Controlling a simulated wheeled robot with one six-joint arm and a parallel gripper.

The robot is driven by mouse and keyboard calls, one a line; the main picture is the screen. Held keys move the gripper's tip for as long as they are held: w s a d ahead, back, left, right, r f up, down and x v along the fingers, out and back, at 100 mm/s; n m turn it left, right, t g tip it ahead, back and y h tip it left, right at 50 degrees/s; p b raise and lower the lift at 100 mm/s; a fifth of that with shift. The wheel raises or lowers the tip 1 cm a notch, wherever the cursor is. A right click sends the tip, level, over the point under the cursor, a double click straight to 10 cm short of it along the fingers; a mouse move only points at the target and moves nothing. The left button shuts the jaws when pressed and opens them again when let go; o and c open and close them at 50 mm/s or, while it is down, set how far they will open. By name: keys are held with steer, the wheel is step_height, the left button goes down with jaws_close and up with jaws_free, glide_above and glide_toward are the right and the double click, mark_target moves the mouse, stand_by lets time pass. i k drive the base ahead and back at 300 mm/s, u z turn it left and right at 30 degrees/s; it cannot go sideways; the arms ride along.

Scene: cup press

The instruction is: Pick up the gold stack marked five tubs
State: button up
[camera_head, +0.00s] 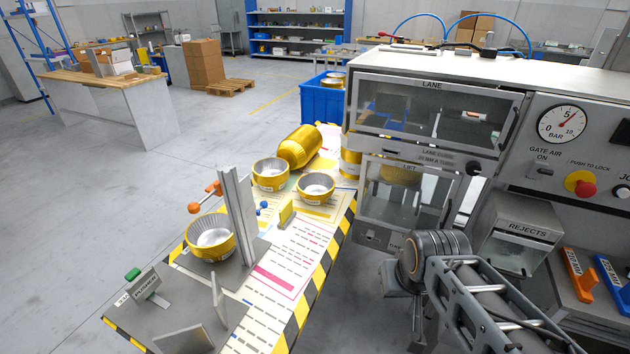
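A gold stack (301,147) lies tilted on its side on the striped table, behind two open gold tubs. A second gold stack (350,162) stands upright at the table's right edge, partly hidden by the machine. I cannot read a "five tubs" mark on either. Single gold tubs with silver insides stand in front: a left one (269,174), a right one (316,188) and a nearer one (211,239) by the upright post. My arm reaches in at the lower right, well apart from the stacks; no gripper fingers can be made out.
The grey machine (432,88) with clear doors borders the table on the right. A metal post (236,215) with an orange knob rises from the table. A blue crate (318,104) holding gold items stands behind. Open floor lies to the left.

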mark_target(314, 188)
steer(key=i, duration=0.95)
steer(key=u, duration=1.75)
